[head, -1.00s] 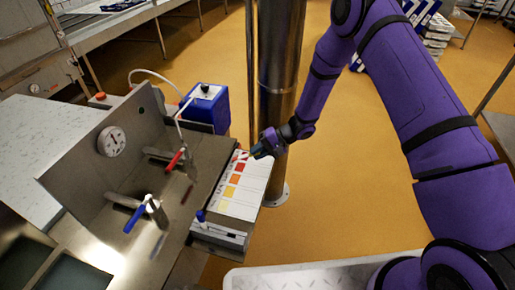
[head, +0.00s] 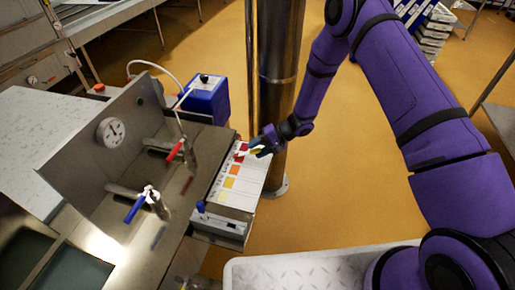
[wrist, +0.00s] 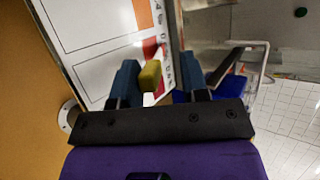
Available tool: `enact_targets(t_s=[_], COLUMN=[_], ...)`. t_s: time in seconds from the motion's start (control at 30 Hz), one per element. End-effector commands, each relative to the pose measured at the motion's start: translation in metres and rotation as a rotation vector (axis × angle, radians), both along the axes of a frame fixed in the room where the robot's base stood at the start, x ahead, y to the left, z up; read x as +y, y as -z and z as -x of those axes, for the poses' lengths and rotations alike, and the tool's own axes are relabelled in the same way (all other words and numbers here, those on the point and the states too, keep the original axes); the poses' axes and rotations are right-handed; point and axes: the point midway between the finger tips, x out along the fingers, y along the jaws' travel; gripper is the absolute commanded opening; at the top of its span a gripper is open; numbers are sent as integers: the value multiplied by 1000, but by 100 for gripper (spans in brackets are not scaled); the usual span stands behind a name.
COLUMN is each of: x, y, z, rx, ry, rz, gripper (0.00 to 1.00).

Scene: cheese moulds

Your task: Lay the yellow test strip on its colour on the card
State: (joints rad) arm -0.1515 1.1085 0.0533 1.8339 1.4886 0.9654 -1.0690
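The test card (head: 248,188) lies on a ledge with a column of swatches running from dark red at the far end through orange to pale yellow (head: 222,197) nearer me. My gripper (head: 258,150) is over the card's far right part, close to the red end. In the wrist view my gripper (wrist: 156,82) has its blue fingers on either side of the yellow end of the test strip (wrist: 150,75). A short white part of it shows below. The card's swatches (wrist: 143,12) show behind.
A steel sink with a red-handled tap (head: 175,151) and a blue-handled tap (head: 135,208) is left of the card. A blue box (head: 208,101) stands behind. A steel post (head: 278,110) rises just beyond the card. A grey box (head: 220,226) is at the card's near end.

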Motion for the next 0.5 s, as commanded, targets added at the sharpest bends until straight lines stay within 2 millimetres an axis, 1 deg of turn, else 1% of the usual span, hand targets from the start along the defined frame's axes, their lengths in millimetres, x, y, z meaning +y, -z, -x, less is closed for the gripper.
enact_targets(t_s=[0.33,0.43,0.5], x=[-2,-10,-18], y=[-1,-6,-12], z=[0,-1,-3], rx=[0,-1,-1], ry=[0,1,3], rz=[0,0,0], gripper=[46,46,46])
